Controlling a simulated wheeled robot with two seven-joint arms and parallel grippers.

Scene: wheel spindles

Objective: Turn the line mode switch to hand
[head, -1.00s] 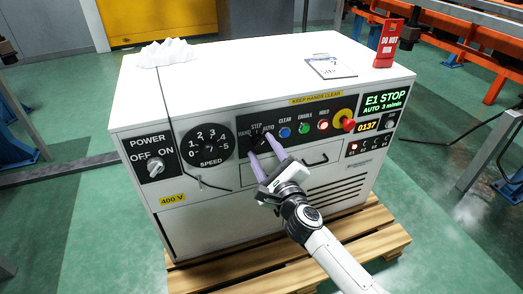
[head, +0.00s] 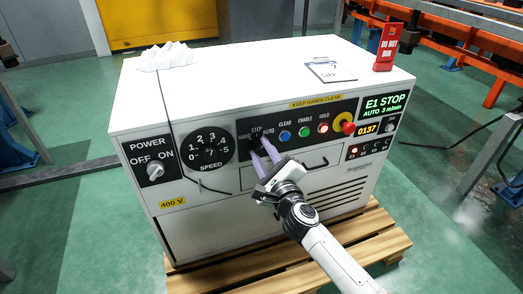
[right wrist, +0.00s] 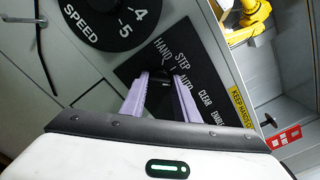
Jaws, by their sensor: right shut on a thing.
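The line mode switch (right wrist: 161,78) is a dark knob on the black control panel (right wrist: 195,95), with HAND, STEP and AUTO printed around it. My right gripper (head: 261,150) is at the switch, its two lilac fingers on either side of the knob and shut on it. In the right wrist view, the fingers (right wrist: 161,92) hide part of the knob, and I cannot tell which label its pointer faces. The display (head: 384,104) reads E1 STOP, AUTO 3 m/min. My left gripper is not in view.
The speed dial (head: 208,150) and power switch (head: 154,170) lie left of the mode switch. Blue, green and red buttons (head: 304,131) and the emergency stop (head: 346,126) lie right. A drawer handle (head: 313,163) is close below. A clipboard (head: 331,69) lies on the cabinet top.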

